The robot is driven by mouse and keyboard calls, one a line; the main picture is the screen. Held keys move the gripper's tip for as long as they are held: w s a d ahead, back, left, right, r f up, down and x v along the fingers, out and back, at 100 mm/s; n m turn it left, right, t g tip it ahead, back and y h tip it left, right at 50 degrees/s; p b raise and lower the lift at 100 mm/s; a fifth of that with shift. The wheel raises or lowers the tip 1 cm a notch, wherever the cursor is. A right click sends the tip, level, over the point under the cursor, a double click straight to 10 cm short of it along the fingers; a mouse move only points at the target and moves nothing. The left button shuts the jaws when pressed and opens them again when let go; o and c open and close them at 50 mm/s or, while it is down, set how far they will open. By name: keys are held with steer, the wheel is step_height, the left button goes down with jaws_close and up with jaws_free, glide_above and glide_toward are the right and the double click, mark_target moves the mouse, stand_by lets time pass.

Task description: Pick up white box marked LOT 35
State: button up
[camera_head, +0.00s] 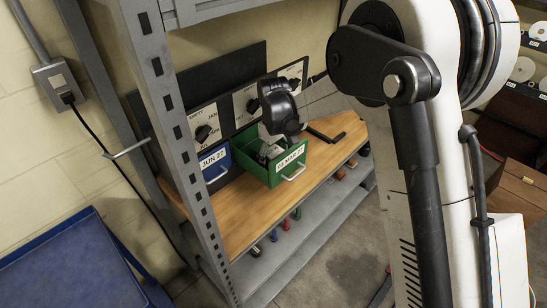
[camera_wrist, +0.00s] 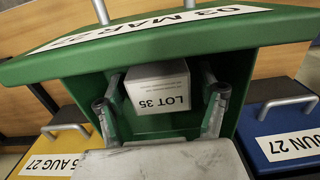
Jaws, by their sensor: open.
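The white box marked LOT 35 (camera_wrist: 157,84) is inside the green bin (camera_wrist: 150,48) in the wrist view, its label facing the camera. My gripper (camera_wrist: 160,103) is open, with one finger at each side of the box. In the head view my gripper (camera_head: 269,150) reaches down into the green bin (camera_head: 294,164), and the box cannot be made out there.
A blue bin (camera_head: 215,166) stands left of the green bin on the wooden bench (camera_head: 240,214). A yellow bin (camera_wrist: 62,135) is on its other side. A black dial panel (camera_head: 206,116) stands behind. A grey upright post (camera_head: 172,125) is close at the left.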

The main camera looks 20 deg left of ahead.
steer(key=c, duration=1.5)
steer(key=shift+r, duration=0.2)
